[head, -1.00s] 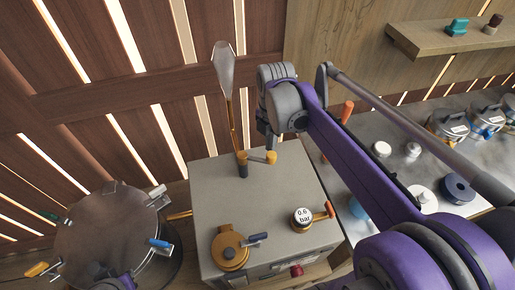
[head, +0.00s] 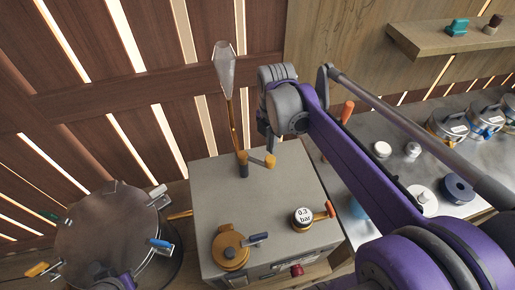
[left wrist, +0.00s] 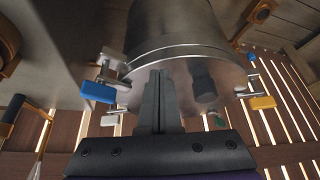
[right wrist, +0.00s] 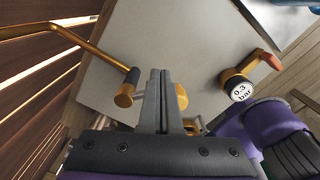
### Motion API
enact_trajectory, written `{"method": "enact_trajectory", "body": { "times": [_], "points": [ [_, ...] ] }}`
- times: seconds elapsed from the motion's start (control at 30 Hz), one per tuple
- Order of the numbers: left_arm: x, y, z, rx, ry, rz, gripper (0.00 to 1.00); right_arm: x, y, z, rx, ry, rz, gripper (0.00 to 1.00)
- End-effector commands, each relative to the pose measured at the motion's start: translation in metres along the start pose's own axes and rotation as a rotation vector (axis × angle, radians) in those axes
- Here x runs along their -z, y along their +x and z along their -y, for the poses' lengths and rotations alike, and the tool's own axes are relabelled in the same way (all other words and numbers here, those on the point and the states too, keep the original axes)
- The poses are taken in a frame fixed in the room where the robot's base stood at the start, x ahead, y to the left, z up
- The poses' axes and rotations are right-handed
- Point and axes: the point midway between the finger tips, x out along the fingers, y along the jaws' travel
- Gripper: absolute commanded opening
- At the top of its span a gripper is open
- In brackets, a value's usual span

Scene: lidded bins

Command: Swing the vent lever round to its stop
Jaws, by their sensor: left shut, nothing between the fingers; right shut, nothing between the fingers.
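An amber vent lever (head: 258,161) lies on top of the grey box (head: 210,190), its arm running between a dark-based post (head: 243,168) and a round end. In the right wrist view the amber piece (right wrist: 181,97) is partly hidden behind my fingers. My right gripper (right wrist: 160,75) is shut and empty, its tips down close beside that piece; I cannot tell whether they touch. A round gauge (head: 303,216) on the box reads 0.3 bar. My left gripper (left wrist: 158,75) is shut and empty, in front of a round metal vessel (left wrist: 190,50).
A thin amber pipe (head: 232,120) rises from the box with a pale pointed shape (head: 224,68) at its top. The box also carries a brass cap (head: 229,252) and an orange handle (head: 331,208). The clamped vessel (head: 105,235) stands left; a bench with several lidded jars is right.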

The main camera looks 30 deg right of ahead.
Motion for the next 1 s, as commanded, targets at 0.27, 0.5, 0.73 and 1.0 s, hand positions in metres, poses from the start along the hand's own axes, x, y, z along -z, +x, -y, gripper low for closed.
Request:
{"method": "enact_trajectory", "body": {
  "times": [0.27,0.5,0.73,1.0],
  "points": [
    [0.004,-0.004,0.0,0.0,0.0,-0.004,0.0,-0.002,-0.007,-0.002,-0.001,0.0,0.0,0.0],
    [0.018,-0.015,0.0,0.0,0.0,-0.017,0.0,-0.003,-0.027,-0.002,-0.002,0.0,0.001,0.0],
    [0.03,-0.025,0.0,0.0,0.0,-0.029,0.0,-0.003,-0.045,-0.003,-0.002,0.0,0.001,0.0],
    [0.044,-0.034,0.0,0.0,0.0,-0.045,0.0,-0.003,-0.067,-0.003,-0.003,0.0,0.001,0.0]
  ]
}}
